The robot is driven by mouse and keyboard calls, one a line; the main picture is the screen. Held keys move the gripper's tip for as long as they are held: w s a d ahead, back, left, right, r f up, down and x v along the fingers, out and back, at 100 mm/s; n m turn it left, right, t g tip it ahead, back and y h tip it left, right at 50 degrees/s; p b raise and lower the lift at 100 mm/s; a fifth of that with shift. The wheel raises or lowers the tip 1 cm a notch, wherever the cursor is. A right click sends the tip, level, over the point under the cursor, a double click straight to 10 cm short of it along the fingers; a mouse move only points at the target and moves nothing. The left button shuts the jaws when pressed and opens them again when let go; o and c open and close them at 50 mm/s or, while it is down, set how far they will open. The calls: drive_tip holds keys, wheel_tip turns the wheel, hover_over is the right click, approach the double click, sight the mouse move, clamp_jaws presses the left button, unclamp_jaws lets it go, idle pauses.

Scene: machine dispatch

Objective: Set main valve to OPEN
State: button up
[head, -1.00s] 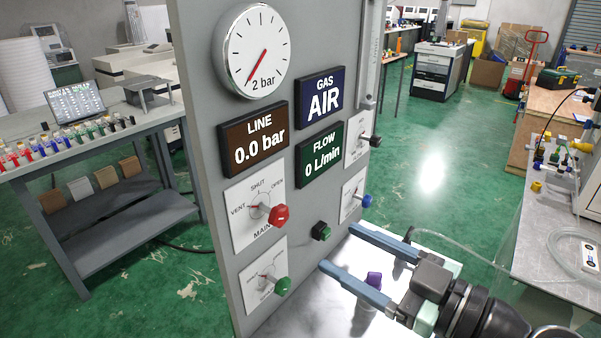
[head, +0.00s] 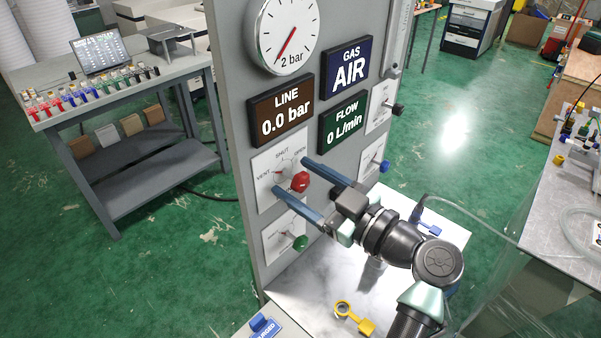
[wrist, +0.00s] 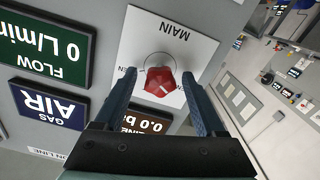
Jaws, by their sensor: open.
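The red MAIN valve knob (head: 299,181) sits on a white dial plate (head: 264,168) marked VENT, SHUT and OPEN on the grey panel. Its small red pointer appears to lie toward VENT, partly hidden. My gripper (head: 291,176) is open, with its blue fingers reaching to the plate above and below the knob. In the wrist view the red knob (wrist: 160,82) lies between the two fingertips (wrist: 159,76), with gaps on both sides. The plate's lettering is partly hidden there by the fingers. The LINE display (head: 281,110) reads 0.0 bar.
A green knob (head: 300,242) is just below my gripper. A black knob (head: 398,109) and a blue knob (head: 384,166) are to the right. The FLOW display (head: 344,121) reads 0 L/min, the GAS display (head: 347,67) AIR. A yellow ring-ended piece (head: 366,326) lies on the bench.

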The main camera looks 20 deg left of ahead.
drive_tip(key=shift+a, duration=0.15)
clamp_jaws()
idle(0.4)
